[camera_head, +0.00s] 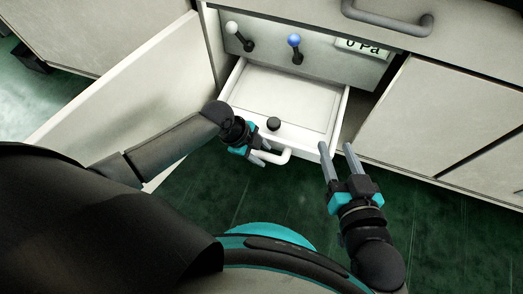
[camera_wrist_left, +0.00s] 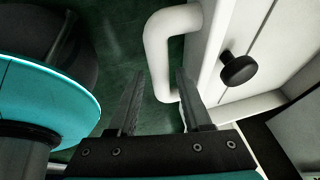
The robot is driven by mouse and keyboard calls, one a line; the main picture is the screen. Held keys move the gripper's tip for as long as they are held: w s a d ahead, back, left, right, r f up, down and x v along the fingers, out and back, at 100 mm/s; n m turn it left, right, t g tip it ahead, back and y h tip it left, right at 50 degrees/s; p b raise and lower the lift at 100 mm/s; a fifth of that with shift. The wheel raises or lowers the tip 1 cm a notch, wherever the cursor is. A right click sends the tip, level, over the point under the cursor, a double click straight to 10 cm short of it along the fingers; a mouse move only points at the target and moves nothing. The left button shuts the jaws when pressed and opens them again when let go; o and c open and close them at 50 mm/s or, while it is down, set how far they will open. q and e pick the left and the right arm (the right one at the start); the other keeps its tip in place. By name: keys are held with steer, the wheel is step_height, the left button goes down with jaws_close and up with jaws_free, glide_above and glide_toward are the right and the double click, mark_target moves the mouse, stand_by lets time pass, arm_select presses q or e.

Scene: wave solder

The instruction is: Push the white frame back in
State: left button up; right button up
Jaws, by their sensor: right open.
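The white frame (camera_head: 336,120) is a shallow drawer-like tray sticking out of the cabinet below the knob panel. It has a white bar handle (camera_head: 285,157) on its front and a black knob (camera_head: 273,124) near its front edge. My left gripper (camera_head: 262,155) is at the handle's left part. In the left wrist view its fingers (camera_wrist_left: 157,100) are apart, with the handle (camera_wrist_left: 158,60) showing between and beyond the tips; contact cannot be told. The black knob (camera_wrist_left: 238,69) is right of the fingers. My right gripper (camera_head: 336,148) is open and empty by the frame's front right corner.
A white door (camera_head: 120,95) stands open on the left. Above the frame is a panel with a white-knobbed lever (camera_head: 232,28), a blue-knobbed lever (camera_head: 294,40) and a "0 Pa" display (camera_head: 361,46). A grey handle (camera_head: 390,22) is above. Green floor (camera_head: 440,220) lies clear at right.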

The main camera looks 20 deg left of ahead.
arm_select(q)
jaws_close()
stand_by(1.1)
